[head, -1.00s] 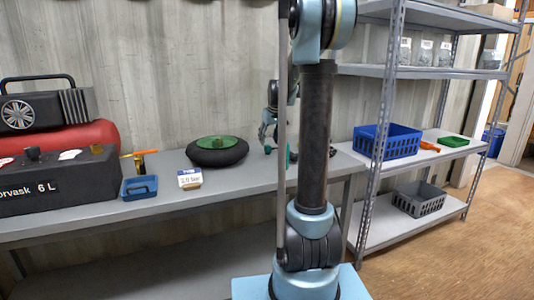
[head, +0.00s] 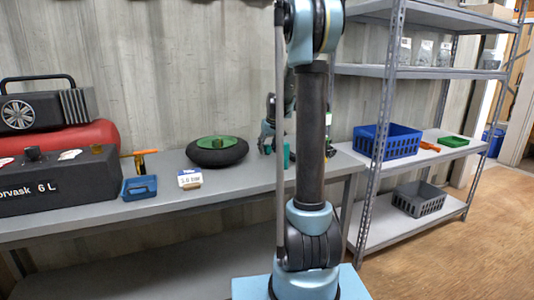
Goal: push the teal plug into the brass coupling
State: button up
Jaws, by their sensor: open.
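My gripper (head: 267,146) is at the back of the bench, just left of my dark arm link, with its fingers low. It is open. A small teal piece (head: 286,153), likely the teal plug, shows at the gripper's right side, partly hidden by my arm. I cannot tell whether the fingers touch it. The brass coupling cannot be made out; my arm covers part of that stretch of bench.
The grey bench (head: 230,185) holds a black ring with a green centre (head: 218,152), a small white sign (head: 189,179), a blue tray (head: 139,188) and a compressor (head: 60,185). A shelf rack with a blue crate (head: 388,142) stands to the right.

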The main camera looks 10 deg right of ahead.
jog(key=shift+f, duration=0.15)
jog(key=c, duration=1.1)
jog(key=shift+o, duration=0.2)
notch_tip(320, 180, up, 10)
jog(key=shift+r, duration=0.1)
